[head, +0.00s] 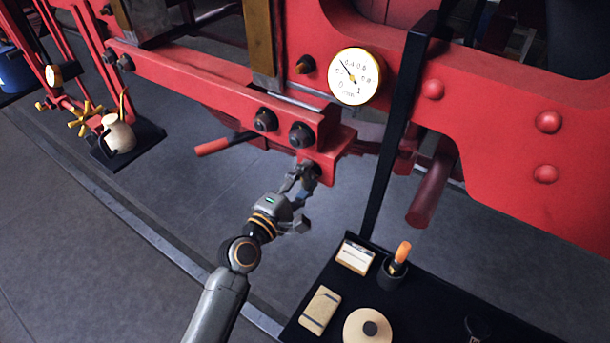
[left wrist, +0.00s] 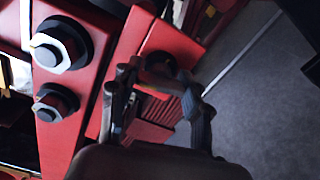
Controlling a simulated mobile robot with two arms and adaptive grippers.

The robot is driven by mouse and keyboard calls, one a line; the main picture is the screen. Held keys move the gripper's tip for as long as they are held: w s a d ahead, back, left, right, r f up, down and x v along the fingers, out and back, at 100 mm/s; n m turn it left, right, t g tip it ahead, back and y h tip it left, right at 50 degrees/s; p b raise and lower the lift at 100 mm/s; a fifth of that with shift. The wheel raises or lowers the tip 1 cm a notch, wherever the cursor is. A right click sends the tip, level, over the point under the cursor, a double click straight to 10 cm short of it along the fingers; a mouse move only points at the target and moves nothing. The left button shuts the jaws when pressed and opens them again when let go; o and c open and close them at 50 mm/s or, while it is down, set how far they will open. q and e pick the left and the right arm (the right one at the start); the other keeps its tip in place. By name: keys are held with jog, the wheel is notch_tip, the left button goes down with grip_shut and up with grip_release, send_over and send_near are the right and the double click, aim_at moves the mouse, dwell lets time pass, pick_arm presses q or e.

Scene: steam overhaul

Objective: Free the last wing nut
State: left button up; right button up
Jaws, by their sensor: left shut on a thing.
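My left gripper (head: 302,180) reaches up to the red block at the lower end of the red beam (head: 200,85). It is shut on a small dark part, apparently the wing nut (head: 313,171), at the block's lower face. The nut's wings are too dark and too covered by the fingers to make out. My right gripper is not in view.
Two large bolts (head: 265,119) (head: 302,134) sit just above the gripper. A pressure gauge (head: 355,76) and a black post (head: 393,130) stand to the right. A black tray (head: 430,300) holds cards, a round disc and an orange-handled tool in a cup.

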pick_arm(q)
jog(key=shift+n, duration=0.6)
jog(key=shift+f, duration=0.1)
jog(key=o, duration=1.2)
jog(key=shift+s+a, duration=0.1)
jog(key=shift+s, duration=0.05)
jog(key=v, duration=1.1)
jog(key=shift+s+a, duration=0.2)
